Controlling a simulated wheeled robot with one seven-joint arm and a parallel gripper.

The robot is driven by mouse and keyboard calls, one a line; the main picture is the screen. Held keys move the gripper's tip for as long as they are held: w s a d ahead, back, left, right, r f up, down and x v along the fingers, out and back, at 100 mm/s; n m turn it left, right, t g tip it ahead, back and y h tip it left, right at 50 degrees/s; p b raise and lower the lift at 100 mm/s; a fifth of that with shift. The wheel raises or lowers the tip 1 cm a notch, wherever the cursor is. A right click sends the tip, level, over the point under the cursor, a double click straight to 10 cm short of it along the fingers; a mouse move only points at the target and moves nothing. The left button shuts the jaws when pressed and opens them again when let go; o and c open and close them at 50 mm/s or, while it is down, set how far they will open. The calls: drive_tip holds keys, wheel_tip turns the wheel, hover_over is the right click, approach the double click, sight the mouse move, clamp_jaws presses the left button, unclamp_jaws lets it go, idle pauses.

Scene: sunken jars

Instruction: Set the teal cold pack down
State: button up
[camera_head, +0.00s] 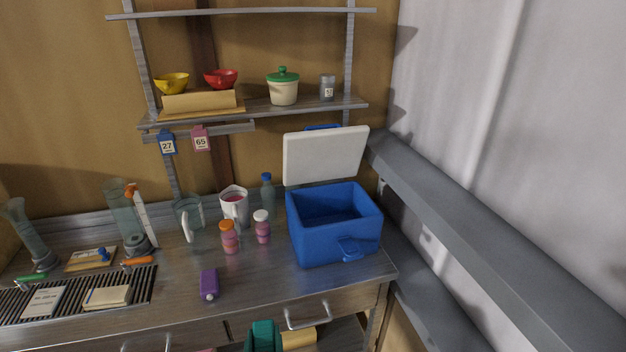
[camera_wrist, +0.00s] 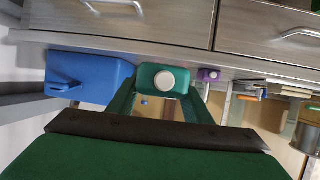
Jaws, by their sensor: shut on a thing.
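The teal cold pack (camera_wrist: 150,72), with a round white spot on its face, is between the fingers of my gripper (camera_wrist: 160,95) in the wrist view. The gripper is shut on it. In the head view the teal pack (camera_head: 264,327) shows at the bottom edge, overlapping the drawer fronts below the counter's front edge. My gripper is mostly cut off there. I see no surface touching the pack.
A blue cooler (camera_head: 335,232) with its white lid (camera_head: 325,155) raised stands at the counter's right end. A purple pack (camera_head: 208,283) lies near the front edge. Small jars (camera_head: 229,238) and a jug (camera_head: 235,206) stand behind. The counter (camera_head: 262,285) is bare between purple pack and cooler.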

drive_tip(key=s+d+f, duration=0.1)
drive_tip(key=d+f, duration=0.3)
drive_tip(key=f, duration=0.3)
drive_tip(key=s+d+f+m+h, duration=0.1)
drive_tip(key=d+f, duration=0.3)
drive_tip(key=f, duration=0.4)
drive_tip(key=s+d+f+m+h, duration=0.1)
drive_tip(key=s+d+f, duration=0.1)
drive_tip(key=d+f, duration=0.2)
wheel_tip(320, 180, down, 4)
drive_tip(key=shift+d+r, duration=0.1)
drive_tip(key=shift+d, duration=0.3)
